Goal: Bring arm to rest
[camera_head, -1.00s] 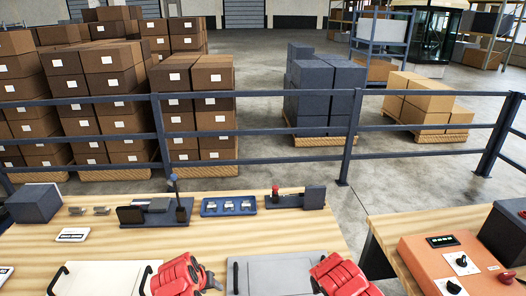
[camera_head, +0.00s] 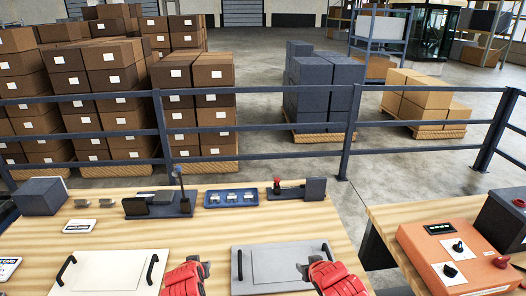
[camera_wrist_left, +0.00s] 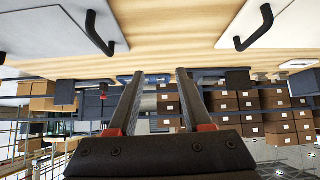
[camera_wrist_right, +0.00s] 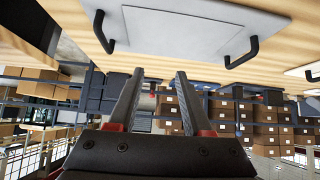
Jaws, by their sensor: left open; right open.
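My left gripper (camera_head: 206,268) is low in the head view, over the bench strip between two flat plates. Its fingers (camera_wrist_left: 160,72) are apart with nothing between them in the left wrist view. My right gripper (camera_head: 303,270) is over the lower right part of the grey plate (camera_head: 248,280). Its fingers (camera_wrist_right: 160,72) are also apart and empty in the right wrist view. Both red gripper bodies are cut by the head view's bottom edge. My arms behind them are hidden.
A white plate (camera_head: 90,285) with two black handles lies left on the wooden bench (camera_head: 200,235). A blue tray (camera_head: 231,198), black fixtures and a grey box (camera_head: 40,196) line the back. An orange control panel (camera_head: 440,262) stands right. A railing (camera_head: 344,135) runs behind.

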